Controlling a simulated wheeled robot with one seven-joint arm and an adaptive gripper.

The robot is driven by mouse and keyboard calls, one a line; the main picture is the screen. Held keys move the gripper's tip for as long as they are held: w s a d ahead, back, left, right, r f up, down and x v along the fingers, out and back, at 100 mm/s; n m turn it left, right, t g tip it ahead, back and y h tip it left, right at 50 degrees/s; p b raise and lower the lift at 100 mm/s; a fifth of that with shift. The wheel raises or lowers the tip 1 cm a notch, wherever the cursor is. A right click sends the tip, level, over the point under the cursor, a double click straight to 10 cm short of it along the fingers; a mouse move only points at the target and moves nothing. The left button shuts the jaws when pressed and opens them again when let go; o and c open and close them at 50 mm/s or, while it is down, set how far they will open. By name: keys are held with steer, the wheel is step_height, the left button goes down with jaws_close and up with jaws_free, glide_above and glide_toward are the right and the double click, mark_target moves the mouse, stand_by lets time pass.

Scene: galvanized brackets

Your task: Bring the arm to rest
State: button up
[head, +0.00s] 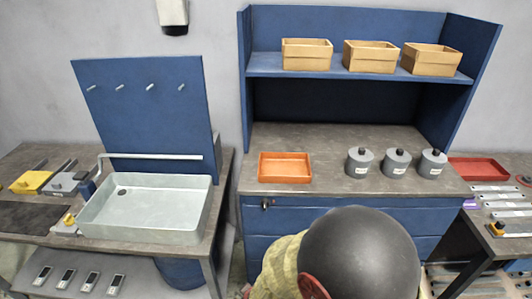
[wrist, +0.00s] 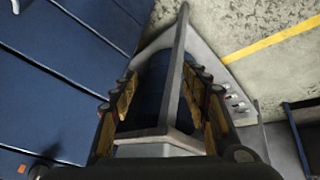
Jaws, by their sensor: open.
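My gripper (wrist: 163,84) shows in the wrist view with its yellow-and-black fingers apart, one at left and one at right. It points down past blue drawer fronts (wrist: 60,95) toward the floor. A grey angular frame and a dark blue area show between and beyond the fingers; I cannot tell whether the frame is part of my own body. I see nothing clearly gripped. In the head view my arm's dark rounded link covers the bottom middle, and the gripper is hidden there.
The blue-backed workbench (head: 320,140) carries an orange tray (head: 285,167) and three grey lidded canisters (head: 397,163). Three wooden boxes (head: 371,56) stand on its shelf. A sink (head: 150,208) is at left, a red tray (head: 478,169) at right. The floor (wrist: 245,25) has a yellow line.

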steer(key=s+d+r+m, duration=0.3)
steer(key=d+r, duration=0.5)
steer(key=r, duration=0.3)
steer(key=s+d+r+m+h, duration=0.1)
steer(key=s+d+r+m, duration=0.2)
steer(key=r, duration=0.9)
steer(key=s+d+r+m+h, duration=0.1)
steer(key=s+d+r+m, duration=0.2)
steer(key=s+d+r, duration=0.4)
steer(key=d+r, duration=0.4)
steer(key=d, duration=0.2)
steer(key=shift+s+d+r, duration=0.15)
steer(key=shift+d+r, duration=0.05)
steer(key=shift+d, duration=0.15)
steer(key=shift+c, duration=0.4)
